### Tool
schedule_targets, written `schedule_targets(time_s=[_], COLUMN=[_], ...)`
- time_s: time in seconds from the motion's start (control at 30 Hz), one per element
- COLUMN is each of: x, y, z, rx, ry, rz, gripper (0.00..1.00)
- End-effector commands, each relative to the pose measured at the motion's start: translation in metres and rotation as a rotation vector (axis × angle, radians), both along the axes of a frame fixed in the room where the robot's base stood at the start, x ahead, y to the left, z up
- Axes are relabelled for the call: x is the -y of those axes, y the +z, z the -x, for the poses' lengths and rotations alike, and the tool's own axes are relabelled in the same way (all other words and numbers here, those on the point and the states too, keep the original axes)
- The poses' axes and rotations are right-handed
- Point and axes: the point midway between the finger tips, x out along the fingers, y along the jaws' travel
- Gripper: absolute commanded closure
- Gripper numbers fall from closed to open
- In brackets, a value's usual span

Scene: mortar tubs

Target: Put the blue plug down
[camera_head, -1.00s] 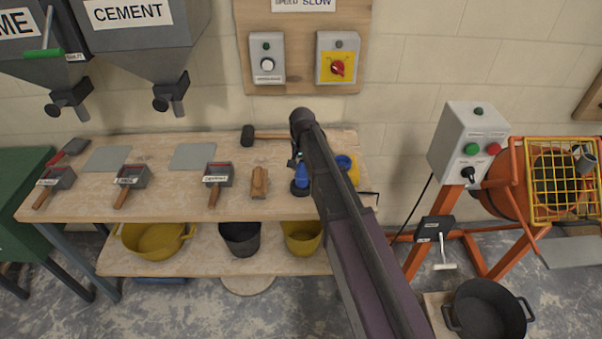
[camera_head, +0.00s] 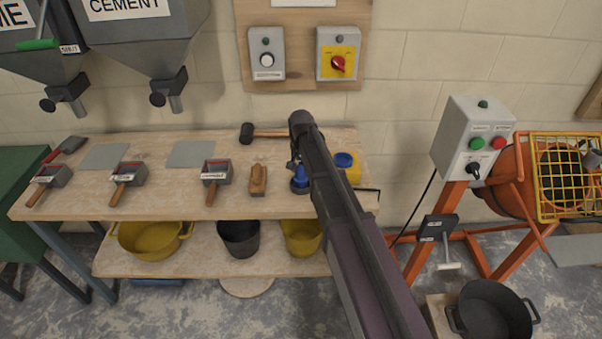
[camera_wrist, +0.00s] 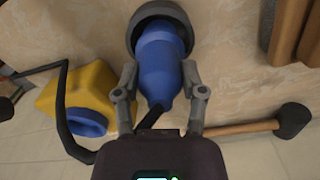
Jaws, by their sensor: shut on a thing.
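The blue plug (camera_wrist: 160,62) is between the two fingers of my gripper (camera_wrist: 160,85) in the wrist view, and the fingers are shut on it. Its far end meets a dark grey round piece (camera_wrist: 139,30) close to the bench top; I cannot tell whether this is part of the plug or whether it touches the bench. In the head view the blue plug (camera_head: 299,177) shows at the right part of the bench, just left of my arm, which hides part of it. The fingers are mostly hidden there.
On the bench (camera_head: 110,207), a yellow container with a blue cap (camera_head: 347,167) stands right of the plug. A wooden block (camera_head: 258,181) is to the left and a mallet (camera_head: 247,133) lies behind. A black cable (camera_wrist: 62,100) runs near the container. Labelled scoops stand further left.

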Motion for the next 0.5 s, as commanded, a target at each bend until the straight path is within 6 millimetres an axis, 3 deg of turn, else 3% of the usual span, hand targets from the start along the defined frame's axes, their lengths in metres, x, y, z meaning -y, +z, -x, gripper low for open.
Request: schedule_targets(time_s=[0.47, 0.5], x=[0.0, 0.0], y=[-0.0041, -0.0035], z=[0.0001, 0.0001], rx=[0.0, 0.0], ry=[0.0, 0.0], rz=[0.0, 0.0], gripper=[1.0, 0.41])
